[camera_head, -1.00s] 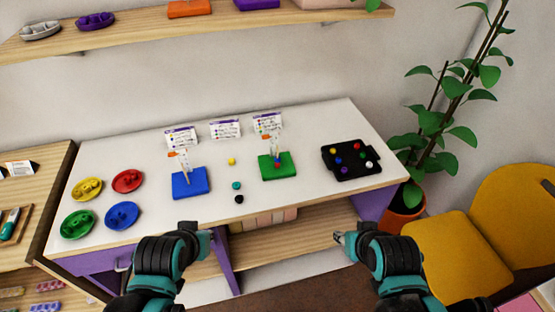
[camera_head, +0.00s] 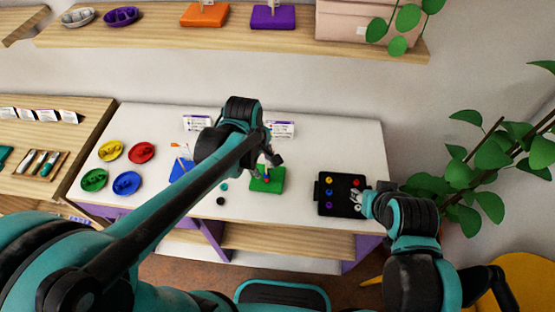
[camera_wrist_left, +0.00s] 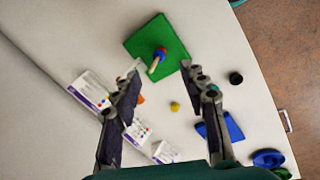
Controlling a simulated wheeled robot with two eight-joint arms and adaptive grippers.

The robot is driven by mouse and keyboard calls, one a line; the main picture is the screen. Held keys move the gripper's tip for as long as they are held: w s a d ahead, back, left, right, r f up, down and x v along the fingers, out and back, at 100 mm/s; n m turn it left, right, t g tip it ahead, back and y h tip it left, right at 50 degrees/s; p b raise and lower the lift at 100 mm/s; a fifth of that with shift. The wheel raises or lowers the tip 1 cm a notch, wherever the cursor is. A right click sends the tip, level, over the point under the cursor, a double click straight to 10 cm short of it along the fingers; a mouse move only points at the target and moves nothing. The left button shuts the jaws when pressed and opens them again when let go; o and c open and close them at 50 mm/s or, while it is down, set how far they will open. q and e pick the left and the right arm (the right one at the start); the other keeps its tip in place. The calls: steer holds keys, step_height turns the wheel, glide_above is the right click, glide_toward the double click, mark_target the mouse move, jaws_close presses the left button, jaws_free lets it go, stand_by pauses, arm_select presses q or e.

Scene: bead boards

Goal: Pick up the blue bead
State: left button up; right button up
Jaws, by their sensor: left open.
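A blue bead (camera_head: 328,192) sits in the black tray (camera_head: 322,209) at the right of the white table, between a yellow and a purple bead. Another small blue part shows with a red bead (camera_wrist_left: 160,53) at the wooden peg on the green board (camera_wrist_left: 138,42); the green board also shows in the head view (camera_head: 262,186). My left gripper (camera_head: 272,157) is open above the green board; in the left wrist view its fingers (camera_wrist_left: 162,66) stand apart, with nothing between them. My right gripper (camera_head: 362,198) is at the tray's right side and hides part of it; its jaw opening is unclear.
Loose yellow (camera_wrist_left: 175,106) and black (camera_wrist_left: 236,78) beads lie on the table. The blue board (camera_wrist_left: 232,130) is partly hidden by my left arm in the head view. Several coloured dishes stand at the left. Cards stand behind the boards. A plant (camera_head: 490,165) is at the right.

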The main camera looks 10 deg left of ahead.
mark_target(266, 173)
arm_select(q)
steer(key=f+b, duration=0.1)
steer(key=f, duration=0.1)
steer(key=w+f+b, duration=0.1)
steer(key=f, duration=0.2)
steer(key=w+f+b, duration=0.1)
steer(key=f, duration=0.1)
steer(key=shift+d+f+b, duration=0.25)
steer(key=shift+f+b, duration=0.1)
steer(key=shift+f, duration=0.05)
steer(key=shift+s+r, duration=0.1)
steer(key=c, duration=0.8)
